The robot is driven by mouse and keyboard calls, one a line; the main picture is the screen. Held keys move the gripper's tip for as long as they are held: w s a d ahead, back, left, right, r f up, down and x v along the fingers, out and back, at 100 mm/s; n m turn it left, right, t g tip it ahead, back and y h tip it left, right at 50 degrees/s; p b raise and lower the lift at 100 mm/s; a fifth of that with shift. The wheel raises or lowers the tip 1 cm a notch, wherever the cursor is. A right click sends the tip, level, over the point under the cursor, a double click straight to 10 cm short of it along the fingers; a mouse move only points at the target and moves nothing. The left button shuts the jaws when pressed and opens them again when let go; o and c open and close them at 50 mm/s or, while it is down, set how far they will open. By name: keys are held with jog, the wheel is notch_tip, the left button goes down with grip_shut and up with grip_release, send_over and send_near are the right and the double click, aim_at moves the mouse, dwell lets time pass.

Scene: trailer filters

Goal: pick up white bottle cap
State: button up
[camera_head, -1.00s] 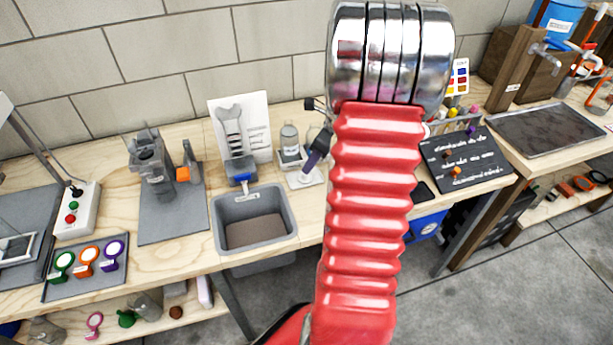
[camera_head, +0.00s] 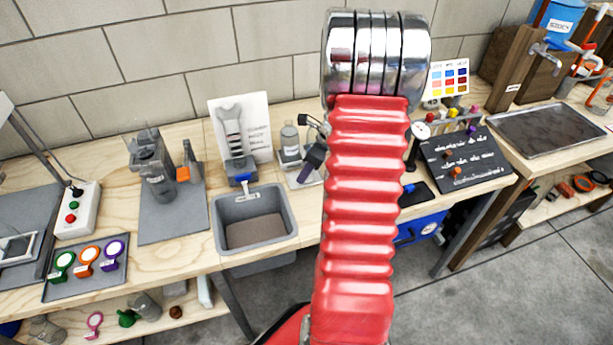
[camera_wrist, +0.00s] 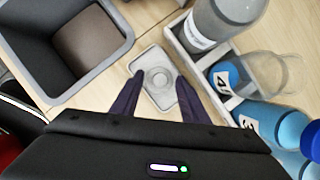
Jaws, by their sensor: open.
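In the wrist view, a pale round shape (camera_wrist: 157,77), which looks like the white bottle cap, lies in the middle of a small light-grey square tray (camera_wrist: 148,58). My gripper (camera_wrist: 158,84) is open, with one dark purple finger on each side of the tray. Nothing is held between the fingers; I cannot tell their exact height above the tray. In the head view, a dark finger of my gripper (camera_head: 312,160) shows over the tray (camera_head: 297,181). The cap is not discernible there, and my red arm hides the area to the right.
A grey bin (camera_head: 250,195) stands to the left of the tray; its rim also shows in the wrist view (camera_wrist: 122,60). Close on the right in the wrist view is a holder (camera_wrist: 180,48) with a grey-capped bottle (camera_wrist: 200,28) and blue bottles (camera_wrist: 229,75).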

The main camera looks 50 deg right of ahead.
jog(key=shift+c, duration=0.3)
grip_shut()
dwell(0.5)
